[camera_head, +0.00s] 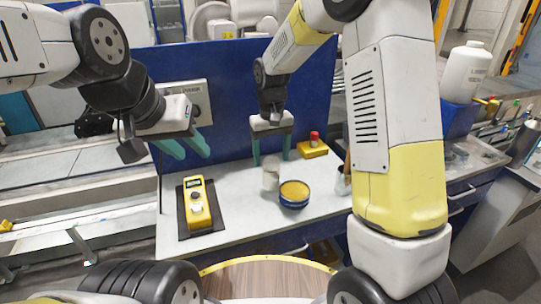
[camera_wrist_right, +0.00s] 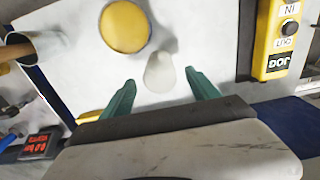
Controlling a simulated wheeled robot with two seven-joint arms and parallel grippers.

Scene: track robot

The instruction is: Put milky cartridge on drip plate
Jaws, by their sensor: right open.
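The milky cartridge (camera_head: 271,175) is a small whitish translucent cylinder standing on the white bench top, and it also shows in the right wrist view (camera_wrist_right: 158,74). Just nearer and to its right is a round blue-sided dish with a yellow top (camera_head: 294,194), seemingly the drip plate; its yellow disc (camera_wrist_right: 125,27) shows in the wrist view. My right gripper (camera_head: 271,154) is open and empty above and behind the cartridge, with teal fingers to either side in the wrist view. My left gripper (camera_head: 195,153) is open and empty, raised over the bench's left part.
A yellow handheld device (camera_head: 197,204) lies on a dark mat at left. A yellow block with a red knob (camera_head: 313,148) sits behind the dish. A cup holding a tool (camera_head: 343,182) stands at right. A blue panel (camera_head: 225,75) backs the bench.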

